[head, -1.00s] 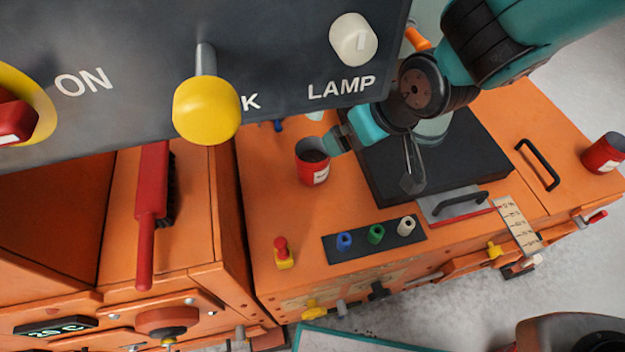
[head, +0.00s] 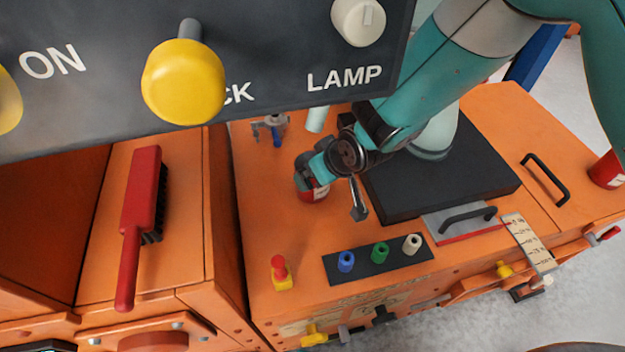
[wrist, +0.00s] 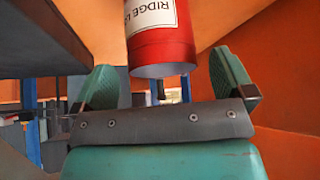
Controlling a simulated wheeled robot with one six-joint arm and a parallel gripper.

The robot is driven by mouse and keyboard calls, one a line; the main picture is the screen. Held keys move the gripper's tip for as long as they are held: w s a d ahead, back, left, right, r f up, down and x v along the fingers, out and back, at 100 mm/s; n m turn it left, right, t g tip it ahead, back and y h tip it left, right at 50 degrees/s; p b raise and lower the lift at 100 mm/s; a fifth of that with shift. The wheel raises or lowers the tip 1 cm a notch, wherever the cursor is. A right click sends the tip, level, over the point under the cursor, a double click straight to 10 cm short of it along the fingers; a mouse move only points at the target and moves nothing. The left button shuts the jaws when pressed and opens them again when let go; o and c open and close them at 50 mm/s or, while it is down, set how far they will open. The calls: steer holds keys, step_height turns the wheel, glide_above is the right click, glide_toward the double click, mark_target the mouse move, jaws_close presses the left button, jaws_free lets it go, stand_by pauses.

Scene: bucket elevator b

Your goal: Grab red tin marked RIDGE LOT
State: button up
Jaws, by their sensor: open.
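The red tin (head: 314,190) has a white label and stands on the orange top, left of the black plate. In the wrist view the tin (wrist: 161,45) fills the top middle, and its label reads "RIDGE L", the rest cut off or turned away. My gripper (head: 308,172) is at the tin and hides part of it in the head view. In the wrist view its green fingers (wrist: 165,80) are open, one to each side of the tin's near end. There is a gap on both sides. I cannot tell how deep the tin sits between them.
Another red tin (head: 608,170) stands at the far right edge. A black plate (head: 440,175) lies right of the RIDGE LOT tin. A strip with blue, green and white knobs (head: 378,258) and a red-yellow button (head: 281,273) are in front. A dark panel (head: 270,50) covers the upper left.

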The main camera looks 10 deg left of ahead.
mark_target(314, 195)
steer(key=x, duration=0.4)
steer(key=shift+w+a+f+b, duration=0.15)
steer(key=shift+a+f+b, duration=0.05)
steer(key=shift+f+b, duration=0.15)
steer(key=shift+r, duration=0.1)
steer(key=c, duration=0.9)
